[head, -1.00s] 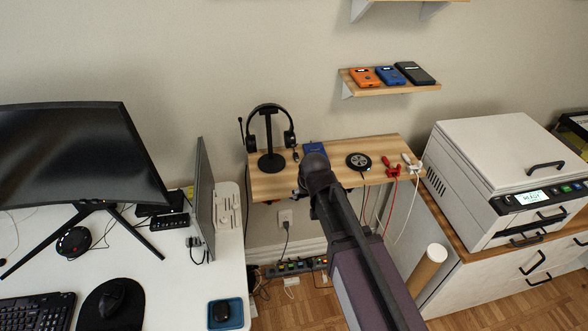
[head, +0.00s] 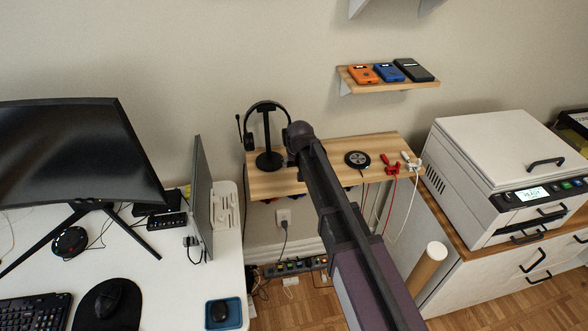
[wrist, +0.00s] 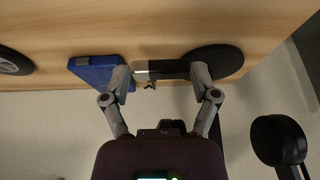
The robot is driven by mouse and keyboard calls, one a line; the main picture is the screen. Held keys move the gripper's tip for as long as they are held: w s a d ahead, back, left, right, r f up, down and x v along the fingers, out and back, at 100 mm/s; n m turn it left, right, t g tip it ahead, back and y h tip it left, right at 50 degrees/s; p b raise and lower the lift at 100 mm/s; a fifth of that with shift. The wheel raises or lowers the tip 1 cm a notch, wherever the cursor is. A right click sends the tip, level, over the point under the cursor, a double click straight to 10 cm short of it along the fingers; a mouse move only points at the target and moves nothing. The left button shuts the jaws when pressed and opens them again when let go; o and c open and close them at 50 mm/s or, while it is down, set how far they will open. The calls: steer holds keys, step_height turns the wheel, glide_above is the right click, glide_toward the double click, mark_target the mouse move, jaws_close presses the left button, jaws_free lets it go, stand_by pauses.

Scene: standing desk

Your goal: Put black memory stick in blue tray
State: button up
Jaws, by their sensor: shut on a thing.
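The black memory stick (wrist: 168,69), with a silver plug end, lies between the two grey fingers of my gripper (wrist: 161,74) in the wrist view. My gripper is shut on it, just over the edge of the wooden shelf (wrist: 160,25). In the head view my own arm hides the gripper and the stick. A blue tray (head: 238,316) with a dark object in it sits on the white desk at the bottom of the head view. A flat blue object (wrist: 90,68) is beside the left finger in the wrist view. I cannot tell whether they touch.
The headphone stand (head: 268,155) with its headset is close to my gripper; its round base (wrist: 225,62) is by the right finger. A round black disc (head: 357,159) and red and white clips (head: 391,165) are on the shelf.

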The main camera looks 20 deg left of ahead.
mark_target(294, 166)
stand_by(0.3)
steer(key=shift+w+a, duration=0.15)
steer(key=shift+w, duration=0.1)
steer(key=shift+w+a+f+b, duration=0.2)
steer(key=shift+w+f+b, duration=0.1)
steer(key=shift+f+b, duration=1.5)
steer(key=shift+b, duration=0.05)
steer(key=shift+f, duration=0.15)
steer(key=o, duration=0.6)
steer(key=shift+o, duration=0.2)
